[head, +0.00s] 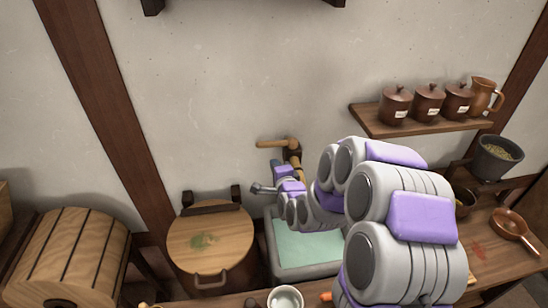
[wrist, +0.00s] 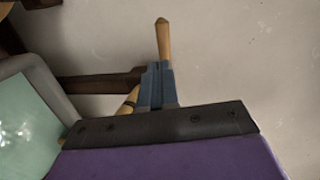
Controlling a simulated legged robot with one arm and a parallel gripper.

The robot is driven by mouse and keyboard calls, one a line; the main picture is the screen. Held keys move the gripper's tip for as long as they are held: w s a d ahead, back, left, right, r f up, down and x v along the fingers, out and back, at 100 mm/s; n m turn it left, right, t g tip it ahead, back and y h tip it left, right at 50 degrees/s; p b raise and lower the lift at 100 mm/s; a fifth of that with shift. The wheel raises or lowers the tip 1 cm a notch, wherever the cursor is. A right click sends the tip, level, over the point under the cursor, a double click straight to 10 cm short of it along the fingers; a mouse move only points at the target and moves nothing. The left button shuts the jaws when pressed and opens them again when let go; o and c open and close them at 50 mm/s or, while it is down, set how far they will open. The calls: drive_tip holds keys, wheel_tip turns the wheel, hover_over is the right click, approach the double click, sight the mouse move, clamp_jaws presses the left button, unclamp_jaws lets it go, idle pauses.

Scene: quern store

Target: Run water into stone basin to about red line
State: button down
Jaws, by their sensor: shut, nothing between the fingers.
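The grey stone basin (head: 303,273) stands against the wall, with pale green water (head: 310,250) in it. Its rim (wrist: 45,82) and water (wrist: 22,125) show at the left of the wrist view, with pale marks on the surface. I cannot make out the red line. A tap with a wooden lever (head: 272,143) is on the wall above the basin; the lever also shows in the wrist view (wrist: 163,40). My gripper (head: 276,167) is shut and empty; its blue fingers (wrist: 157,82) are close to the lever. I cannot tell whether they touch. My arm hides part of the basin.
A round wooden lid (head: 210,240) covers a tub left of the basin. A wooden barrel (head: 70,262) lies further left. A shelf (head: 420,122) holds brown jars and a jug (head: 484,95). A white cup (head: 285,298) and a copper pan (head: 509,224) stand on the worktop.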

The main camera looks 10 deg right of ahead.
drive_tip(key=b+v, duration=0.1)
drive_tip(key=b, duration=0.2)
drive_tip(key=b+v, duration=0.1)
drive_tip(key=b, duration=0.1)
drive_tip(key=b+v, duration=0.1)
drive_tip(key=b, duration=0.2)
drive_tip(key=shift+s+a+b, duration=0.3)
drive_tip(key=shift+b, duration=0.05)
drive_tip(key=shift+a, duration=0.1)
drive_tip(key=s+d+f+n+g, duration=0.1)
drive_tip(key=s+n+g, duration=0.7)
drive_tip(key=s, duration=1.3)
drive_tip(key=s+d+f+n+g+h, duration=0.1)
drive_tip(key=s+n+g, duration=0.7)
drive_tip(key=s, duration=1.4)
drive_tip(key=shift+s+d+f+n+g+h, duration=0.3)
drive_tip(key=shift+f+n+g, duration=0.1)
drive_tip(key=shift+f+g, duration=0.25)
